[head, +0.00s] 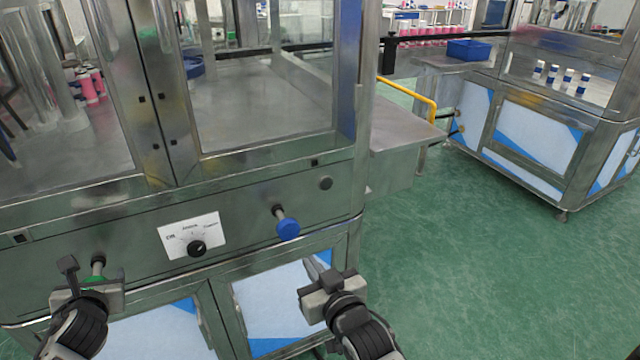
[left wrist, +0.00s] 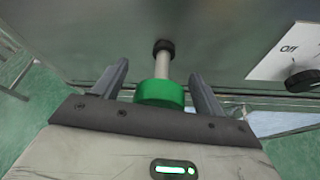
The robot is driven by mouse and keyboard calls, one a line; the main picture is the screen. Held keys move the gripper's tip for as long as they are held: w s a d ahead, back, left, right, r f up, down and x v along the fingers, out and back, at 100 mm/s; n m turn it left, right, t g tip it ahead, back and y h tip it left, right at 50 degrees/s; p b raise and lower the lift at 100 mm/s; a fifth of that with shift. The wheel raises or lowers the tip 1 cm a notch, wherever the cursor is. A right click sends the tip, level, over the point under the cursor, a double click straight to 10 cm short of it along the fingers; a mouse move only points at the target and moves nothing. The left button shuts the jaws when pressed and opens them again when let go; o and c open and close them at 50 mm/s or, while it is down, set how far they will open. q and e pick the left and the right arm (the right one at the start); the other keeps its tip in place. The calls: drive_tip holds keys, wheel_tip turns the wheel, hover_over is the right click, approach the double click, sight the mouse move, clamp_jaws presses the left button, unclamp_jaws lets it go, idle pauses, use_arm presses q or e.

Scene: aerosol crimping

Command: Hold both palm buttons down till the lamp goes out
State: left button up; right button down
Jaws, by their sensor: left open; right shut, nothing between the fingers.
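The green palm button (left wrist: 159,93) sits on a stem on the machine's front panel. In the left wrist view it lies between the fingers of my open left gripper (left wrist: 158,78), close to the palm; contact cannot be told. In the head view the green button (head: 94,282) is partly hidden by my left gripper (head: 95,274). The blue palm button (head: 288,229) sticks out of the panel further right. My right gripper (head: 328,284) is shut and empty, below and right of the blue button, apart from it. I cannot make out a lit lamp.
A rotary knob (head: 197,249) on a white label plate sits between the buttons. A dark round fitting (head: 325,183) is above right of the blue button. A steel side table (head: 400,142) and yellow rail (head: 415,92) stand behind. The green floor at right is clear.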

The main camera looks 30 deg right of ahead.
use_arm(q)
drive_tip(key=shift+s, duration=0.1)
drive_tip(key=v, duration=1.1)
drive_tip(key=shift+s+r, duration=0.15)
drive_tip(key=shift+s, duration=0.2)
drive_tip(key=shift+d, duration=0.15)
drive_tip(key=s+d+f+n+g+h, duration=0.1)
drive_tip(key=s+d+f+n+h, duration=0.1)
drive_tip(key=s+f+n, duration=0.4)
drive_tip(key=s+d+f+n+g+h, duration=0.2)
drive_tip(key=s+f+n, duration=0.5)
drive_tip(key=s+n, duration=0.9)
drive_tip(key=n, duration=1.3)
drive_tip(key=shift+s, duration=0.3)
use_arm(e)
drive_tip(key=s+a+f+n+g+y, duration=0.1)
drive_tip(key=s+a+f+g, duration=0.1)
drive_tip(key=s+f, duration=0.3)
drive_tip(key=s+a+f+n+g+y, duration=0.1)
drive_tip(key=s+a+f+g+y, duration=0.1)
drive_tip(key=s, duration=1.1)
wheel_tip(320, 180, down, 3)
drive_tip(key=shift+s+a+r+n+g, duration=0.1)
drive_tip(key=shift+s+a+n+g, duration=0.15)
drive_tip(key=shift+a+g, duration=0.6)
